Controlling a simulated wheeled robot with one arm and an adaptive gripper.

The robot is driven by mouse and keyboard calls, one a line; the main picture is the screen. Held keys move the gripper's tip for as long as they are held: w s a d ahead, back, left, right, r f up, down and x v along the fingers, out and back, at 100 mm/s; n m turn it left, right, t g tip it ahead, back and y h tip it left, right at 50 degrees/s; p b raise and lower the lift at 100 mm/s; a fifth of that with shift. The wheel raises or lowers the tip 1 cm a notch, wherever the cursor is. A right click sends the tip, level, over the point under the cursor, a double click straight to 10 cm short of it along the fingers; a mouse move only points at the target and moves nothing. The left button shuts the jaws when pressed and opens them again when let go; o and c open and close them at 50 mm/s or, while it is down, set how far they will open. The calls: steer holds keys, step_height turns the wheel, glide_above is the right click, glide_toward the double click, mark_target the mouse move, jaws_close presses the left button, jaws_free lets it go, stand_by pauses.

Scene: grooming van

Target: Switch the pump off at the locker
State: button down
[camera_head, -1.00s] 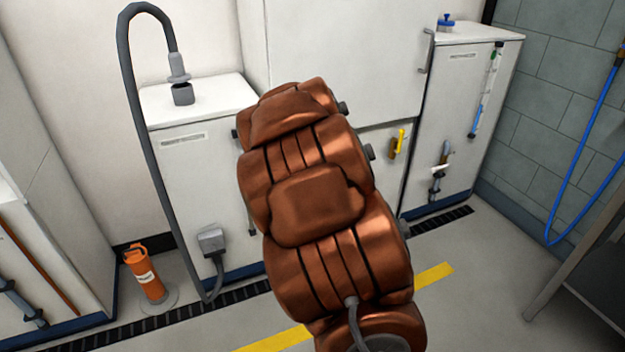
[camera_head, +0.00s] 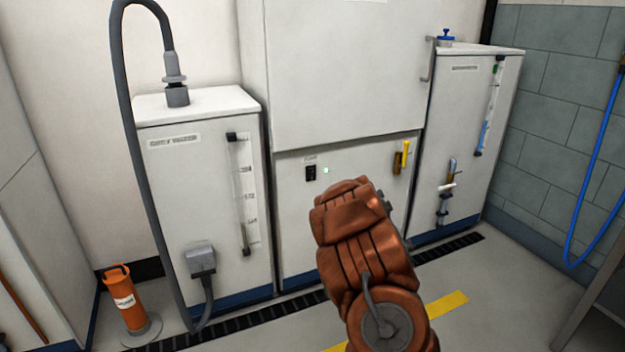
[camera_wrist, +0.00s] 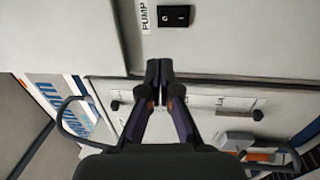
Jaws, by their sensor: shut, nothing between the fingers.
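The pump switch (camera_head: 311,173) is a small black rocker on the white locker front (camera_head: 290,230), under a small label. A small pale green light (camera_head: 325,170) shows just right of it. In the wrist view the black switch (camera_wrist: 174,16) sits beside the PUMP label (camera_wrist: 145,16); which side is pressed I cannot tell. My gripper (camera_wrist: 160,66) is shut and empty. In that view its fingertips lie just below the switch and do not cover it; whether they touch the panel is unclear. In the head view my own arm hides the gripper.
A yellow handle (camera_head: 405,155) is on the locker front to the right of the switch. A waste cabinet (camera_head: 170,220) with a grey hose (camera_head: 136,170) stands left. Another white cabinet (camera_head: 465,130) stands right. An orange cylinder (camera_head: 126,300) is on the floor.

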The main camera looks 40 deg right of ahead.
mark_target(309, 169)
steer(key=shift+b+x, duration=2.25)
steer(key=shift+x, duration=4.75)
